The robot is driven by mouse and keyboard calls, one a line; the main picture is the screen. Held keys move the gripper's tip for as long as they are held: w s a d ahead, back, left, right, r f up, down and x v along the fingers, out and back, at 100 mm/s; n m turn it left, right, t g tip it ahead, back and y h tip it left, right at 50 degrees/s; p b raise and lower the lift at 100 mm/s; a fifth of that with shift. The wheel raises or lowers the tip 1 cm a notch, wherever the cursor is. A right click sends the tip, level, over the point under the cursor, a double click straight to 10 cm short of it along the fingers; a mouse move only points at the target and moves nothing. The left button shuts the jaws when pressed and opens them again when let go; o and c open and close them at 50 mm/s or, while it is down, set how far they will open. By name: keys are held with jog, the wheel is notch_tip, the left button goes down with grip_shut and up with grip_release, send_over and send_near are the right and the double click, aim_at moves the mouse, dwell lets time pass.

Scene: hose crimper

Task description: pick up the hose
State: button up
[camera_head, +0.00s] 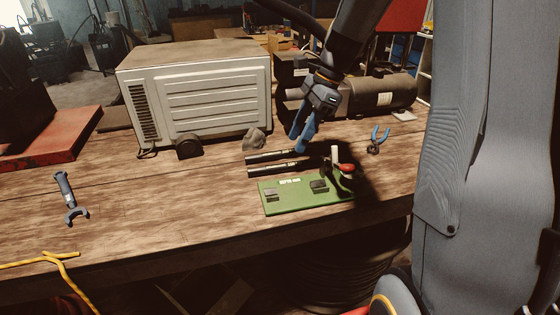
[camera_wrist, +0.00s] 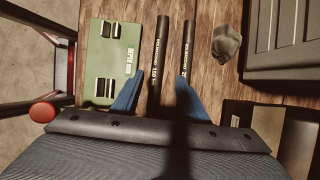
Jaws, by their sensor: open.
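Two short black hoses with white printing lie side by side on the wooden bench. The nearer hose (camera_head: 270,171) lies by the green board; in the wrist view it is the left one (camera_wrist: 162,35). The farther hose (camera_head: 265,157) is the right one in the wrist view (camera_wrist: 189,35). My gripper (camera_head: 301,146) is open, blue fingers pointing down above the hoses. In the wrist view my gripper (camera_wrist: 160,77) has the left hose between its fingertips, and the right fingertip overlaps the right hose. I cannot tell the height gap.
A green board (camera_head: 300,204) with dark blocks lies in front of the hoses. A red-handled tool (camera_head: 346,167) stands right of them. A grey lump (camera_head: 254,139), a white ribbed box (camera_head: 200,95) and a dark cylindrical machine (camera_head: 385,94) stand behind. Blue pliers (camera_head: 376,140) lie right.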

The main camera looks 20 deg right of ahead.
aim_at(286, 164)
jog(key=x, duration=0.2)
jog(key=p+x, duration=0.1)
jog(key=x, duration=0.1)
jog(key=p+x, duration=0.1)
jog(key=x, duration=0.1)
jog(key=shift+s+a+f, duration=0.1)
jog(key=shift+s+a, duration=0.2)
jog(key=shift+a, duration=0.05)
jog(key=shift+a+f, duration=0.15)
jog(key=shift+f, duration=0.45)
grip_shut()
